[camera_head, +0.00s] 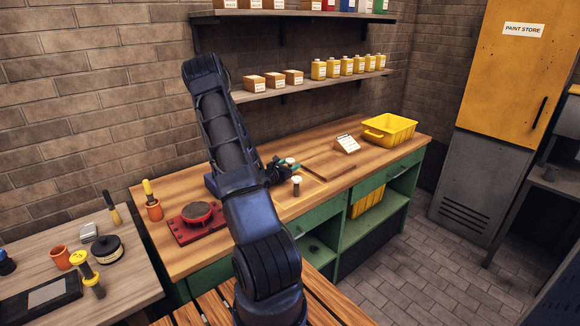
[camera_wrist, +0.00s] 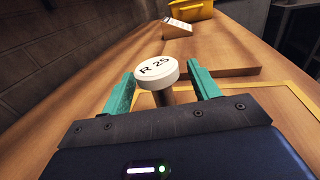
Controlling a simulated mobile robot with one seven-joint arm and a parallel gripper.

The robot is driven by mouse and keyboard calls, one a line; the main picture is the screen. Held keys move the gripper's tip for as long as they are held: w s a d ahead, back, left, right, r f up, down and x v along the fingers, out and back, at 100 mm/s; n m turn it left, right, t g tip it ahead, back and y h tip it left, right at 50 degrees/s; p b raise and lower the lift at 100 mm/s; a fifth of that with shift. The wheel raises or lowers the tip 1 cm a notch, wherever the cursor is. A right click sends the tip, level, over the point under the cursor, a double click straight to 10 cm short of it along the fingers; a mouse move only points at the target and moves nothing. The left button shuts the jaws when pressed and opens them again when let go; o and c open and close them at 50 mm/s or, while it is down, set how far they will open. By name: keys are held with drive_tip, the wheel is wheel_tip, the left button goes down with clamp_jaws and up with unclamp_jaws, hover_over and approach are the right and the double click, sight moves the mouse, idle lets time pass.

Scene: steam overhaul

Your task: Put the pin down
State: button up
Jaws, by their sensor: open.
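My gripper (camera_head: 283,168) is low over the wooden workbench, its green fingers apart.
A yellow outline (camera_wrist: 294,88) marks the bench by the pins. A red fixture (camera_head: 197,222) sits left. Shelves (camera_head: 300,88) hang above the bench.

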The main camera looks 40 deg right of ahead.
drive_tip(key=a, duration=0.4)
drive_tip(key=s+a, duration=0.1)
drive_tip(key=a, duration=0.2)
drive_tip(key=s+a, duration=0.1)
drive_tip(key=a, duration=0.3)
drive_tip(key=shift+s+a+r, duration=0.1)
drive_tip(key=shift+s+a, duration=0.05)
drive_tip(key=shift+a, duration=0.15)
drive_tip(key=s+a+r+m+g+y, duration=0.3)
drive_tip(key=s+a+r+m+g, duration=0.15)
drive_tip(key=r+m, duration=0.2)
drive_tip(key=s+a+r+m+g+y, duration=0.2)
drive_tip(key=s+a+r+m+g, duration=0.15)
drive_tip(key=s+r+m, duration=0.35)
drive_tip(key=s+a+r+m+t+y, duration=0.2)
drive_tip(key=s+a+r+t+y, duration=0.1)
drive_tip(key=a, duration=0.6)
drive_tip(key=s+a+r+m+t+y, duration=0.2)
drive_tip(key=s+a+r+t+y, duration=0.1)
drive_tip(key=a+r, duration=0.4)
drive_tip(key=s+a+r+m+t+y, duration=0.2)
drive_tip(key=s+a+r+y, duration=0.3)
drive_tip(key=a, duration=0.6)
drive_tip(key=shift+s+a+r+m+t+y, duration=0.15)
drive_tip(key=shift+a+r+m+t+y, duration=0.25)
drive_tip(key=shift+t+y, duration=0.3)
drive_tip(key=shift+d, duration=0.1)
